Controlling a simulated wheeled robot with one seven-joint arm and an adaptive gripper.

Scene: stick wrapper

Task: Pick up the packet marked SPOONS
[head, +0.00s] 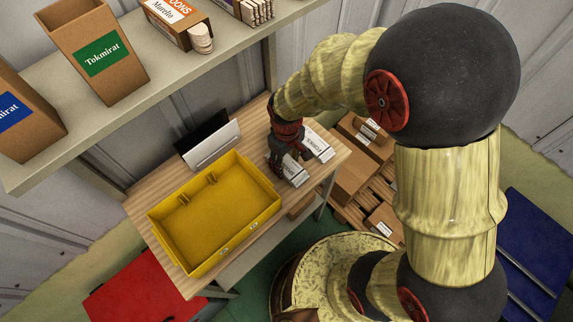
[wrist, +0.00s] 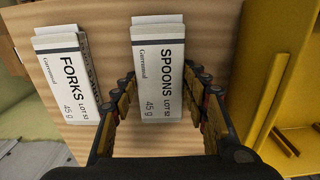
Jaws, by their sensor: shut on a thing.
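The SPOONS packet (wrist: 160,70) is a white block with a dark stripe and black print. In the wrist view it stands between the fingers of my gripper (wrist: 164,85), which is shut on its sides. In the head view my gripper (head: 281,163) is low over the wooden table, with the packet (head: 294,170) partly under it. I cannot tell whether the packet is clear of the table top. A similar packet marked FORKS (wrist: 72,78) lies to its left in the wrist view, apart from it; it also shows in the head view (head: 318,145).
An empty yellow tray (head: 215,215) stands on the wooden table (head: 145,215) beside the packets. A white and black stand (head: 210,143) is behind it. A shelf (head: 120,110) with boxes overhangs the back. Cardboard boxes (head: 355,172) are right of the table.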

